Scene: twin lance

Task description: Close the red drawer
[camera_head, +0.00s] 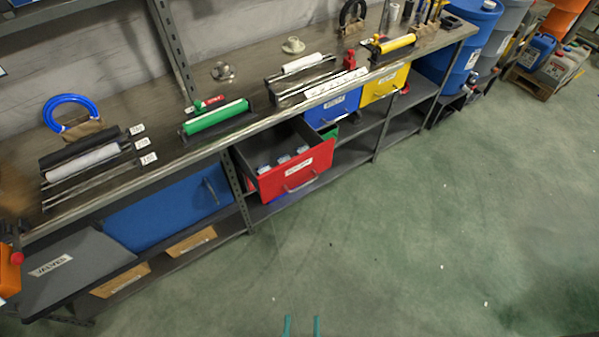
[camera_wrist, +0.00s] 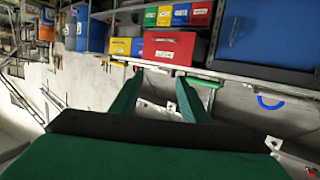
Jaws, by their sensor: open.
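The red drawer (camera_head: 321,163) sits under the workbench and is pulled well out. Its open top shows several grey-blue items inside. Its front has a white label and a bar handle (camera_head: 300,186). The red drawer also shows in the wrist view (camera_wrist: 182,44), beyond the fingers, with the scene appearing upside down. My gripper (camera_head: 302,326) shows only as two teal fingertips at the bottom edge of the head view, well apart from the drawer. In the wrist view my gripper (camera_wrist: 158,80) has its two fingers spread with nothing between them.
A blue drawer (camera_head: 338,106) and a yellow drawer (camera_head: 386,84) sit to the right of the red one. A large blue panel (camera_head: 160,212) and a grey open drawer (camera_head: 75,268) labelled VALVES are to the left. Blue drums (camera_head: 465,40) stand far right. The green floor in front is clear.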

